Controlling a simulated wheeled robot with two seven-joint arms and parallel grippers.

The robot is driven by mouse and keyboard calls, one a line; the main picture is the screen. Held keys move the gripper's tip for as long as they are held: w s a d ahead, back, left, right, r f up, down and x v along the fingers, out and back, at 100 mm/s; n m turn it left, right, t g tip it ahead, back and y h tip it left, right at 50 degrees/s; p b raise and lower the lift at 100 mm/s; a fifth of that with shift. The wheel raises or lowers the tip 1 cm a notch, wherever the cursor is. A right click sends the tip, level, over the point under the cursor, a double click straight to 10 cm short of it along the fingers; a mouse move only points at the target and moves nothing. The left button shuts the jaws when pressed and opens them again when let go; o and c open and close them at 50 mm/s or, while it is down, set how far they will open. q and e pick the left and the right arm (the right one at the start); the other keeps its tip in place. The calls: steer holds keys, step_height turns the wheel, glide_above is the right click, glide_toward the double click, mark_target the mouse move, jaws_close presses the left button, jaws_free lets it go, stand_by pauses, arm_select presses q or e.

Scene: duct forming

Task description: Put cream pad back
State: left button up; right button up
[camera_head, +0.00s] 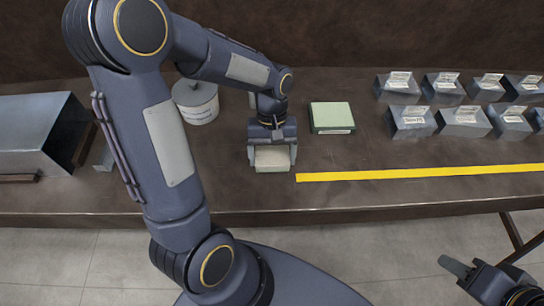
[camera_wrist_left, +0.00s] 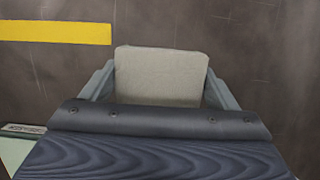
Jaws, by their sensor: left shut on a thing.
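The cream pad (camera_head: 272,157) is between the fingers of my left gripper (camera_head: 272,158), which is shut on it. The pad also shows in the left wrist view (camera_wrist_left: 160,75), gripped between the two fingers. The pad is over the front part of the table, just left of the yellow strip's end; I cannot tell whether it touches the tabletop. A light green pad (camera_head: 331,116) lies on the table to the right of my left gripper. My right gripper (camera_head: 462,275) is at the bottom right, away from the table, and only partly shows.
The brown table (camera_head: 350,190) carries a yellow strip (camera_head: 420,173) along its front. A grey-white canister (camera_head: 197,102) stands behind my left arm. A metal duct (camera_head: 35,130) is at the far left. Several small metal pieces (camera_head: 465,121) with labels stand at the right.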

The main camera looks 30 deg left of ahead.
arm_select(q)
steer(key=shift+f, duration=0.5)
steer(key=shift+f, duration=0.1)
